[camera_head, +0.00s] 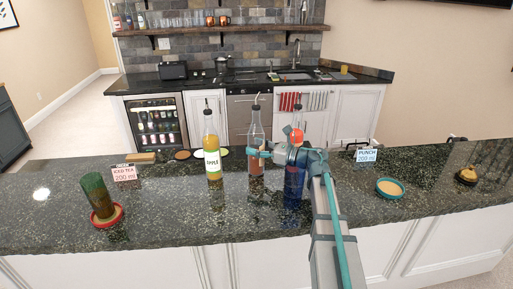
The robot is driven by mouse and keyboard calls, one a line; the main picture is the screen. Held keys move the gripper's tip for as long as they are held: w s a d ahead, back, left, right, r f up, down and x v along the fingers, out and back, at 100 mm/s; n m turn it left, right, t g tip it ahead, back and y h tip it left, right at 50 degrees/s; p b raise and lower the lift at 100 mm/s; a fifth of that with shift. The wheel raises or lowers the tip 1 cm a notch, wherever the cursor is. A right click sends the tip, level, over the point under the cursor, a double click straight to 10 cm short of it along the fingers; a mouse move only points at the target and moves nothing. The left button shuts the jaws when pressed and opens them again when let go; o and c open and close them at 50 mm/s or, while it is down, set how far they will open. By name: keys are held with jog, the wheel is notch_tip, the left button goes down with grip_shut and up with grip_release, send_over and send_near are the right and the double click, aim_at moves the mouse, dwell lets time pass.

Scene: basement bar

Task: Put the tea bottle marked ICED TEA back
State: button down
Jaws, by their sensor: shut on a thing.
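A clear bottle (255,128) with a pour spout and reddish-brown liquid is in my gripper (259,151), upright over the dark counter. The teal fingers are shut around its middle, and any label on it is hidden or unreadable. I cannot tell whether its base touches the counter. A card reading ICED TEA 200 ml (124,173) stands at the left. Behind it, toward the middle, lie a brown disc (182,155) and a pale green-rimmed disc (222,152).
A bottle marked APPLE (213,160) stands left of my gripper. A blue bottle (292,188) stands at the right, partly behind my arm. A green glass (95,188) stands on a red coaster (107,221). A teal coaster (390,195) and a PUNCH card (366,156) are right.

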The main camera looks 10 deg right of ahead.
jog(key=shift+f, duration=0.2)
jog(key=shift+c, duration=1.1)
grip_release()
jog(key=shift+r, duration=0.15)
